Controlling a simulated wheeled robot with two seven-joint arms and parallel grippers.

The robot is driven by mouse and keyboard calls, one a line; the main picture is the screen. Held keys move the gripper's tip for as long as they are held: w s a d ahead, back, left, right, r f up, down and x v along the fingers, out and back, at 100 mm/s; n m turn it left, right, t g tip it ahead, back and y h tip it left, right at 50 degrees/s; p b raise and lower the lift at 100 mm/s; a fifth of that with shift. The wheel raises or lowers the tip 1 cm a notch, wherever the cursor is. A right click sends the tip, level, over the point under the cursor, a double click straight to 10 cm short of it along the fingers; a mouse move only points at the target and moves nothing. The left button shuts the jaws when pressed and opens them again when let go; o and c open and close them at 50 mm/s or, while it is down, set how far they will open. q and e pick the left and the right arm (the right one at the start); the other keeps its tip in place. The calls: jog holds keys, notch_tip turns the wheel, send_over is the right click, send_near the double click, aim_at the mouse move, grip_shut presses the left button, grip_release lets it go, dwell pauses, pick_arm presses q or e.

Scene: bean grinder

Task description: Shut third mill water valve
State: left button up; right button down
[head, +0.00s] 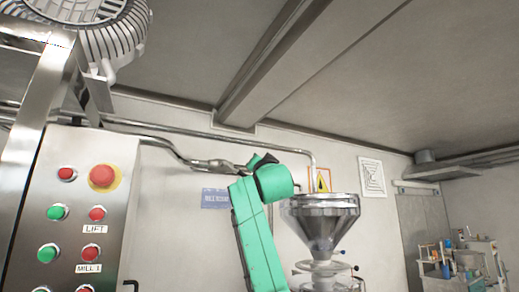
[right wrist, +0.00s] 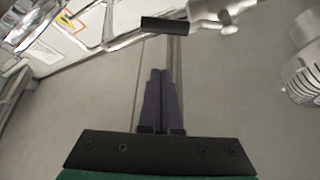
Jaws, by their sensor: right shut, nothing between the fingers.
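A water pipe with a metal valve body (head: 213,164) runs along the back wall in the head view. In the right wrist view the grey valve body (right wrist: 212,10) is at the top, and a black handle grip (right wrist: 168,25) sticks out to its left. My right gripper (right wrist: 160,73) has its dark fingers together and empty, pointing at the black grip with a visible gap between. In the head view my green right arm rises beside the valve; its fingers are hidden there. My left gripper is in neither view.
A steel control panel (head: 75,215) with red and green buttons stands at the left. A steel hopper (head: 321,218) stands right of my arm. A white ribbed motor housing (head: 110,35) hangs at upper left. Cluttered shelves (head: 460,265) are at far right.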

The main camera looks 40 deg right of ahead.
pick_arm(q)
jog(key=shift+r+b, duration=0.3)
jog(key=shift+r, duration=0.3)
pick_arm(e)
jog(key=w+f, duration=0.1)
jog(key=w+a+f, duration=0.1)
jog(key=f, duration=0.1)
jog(key=shift+w+a, duration=0.1)
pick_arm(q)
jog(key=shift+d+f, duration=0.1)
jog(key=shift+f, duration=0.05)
pick_arm(e)
jog(key=shift+a, duration=0.15)
